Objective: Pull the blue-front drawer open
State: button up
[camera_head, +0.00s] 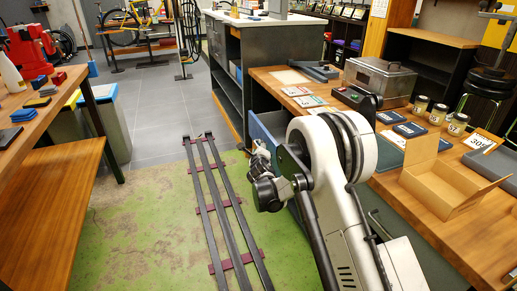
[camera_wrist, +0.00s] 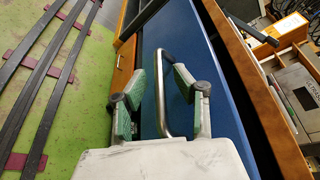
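The blue drawer front (camera_wrist: 205,125) fills much of the wrist view, with a bar-shaped metal handle (camera_wrist: 162,100) standing out from it. The drawer front also shows in the head view (camera_head: 261,130), partly hidden behind my arm, below the workbench top. My gripper (camera_wrist: 160,78) has green-padded fingers, spread apart. One finger is on each side of the handle's long bar, with visible room between pads and bar. In the head view my gripper (camera_head: 262,160) is at the drawer front and its fingers are mostly hidden. I cannot tell whether the drawer is slightly ajar.
The workbench (camera_head: 268,84) carries a metal box (camera_head: 380,78), several jars and an open cardboard box (camera_head: 446,187). Dark rails (camera_head: 216,200) run along the green floor left of my arm. A wooden bench (camera_head: 55,205) stands farther left.

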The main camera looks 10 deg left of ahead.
jog(key=v, duration=1.1)
jog(key=shift+d, duration=0.1)
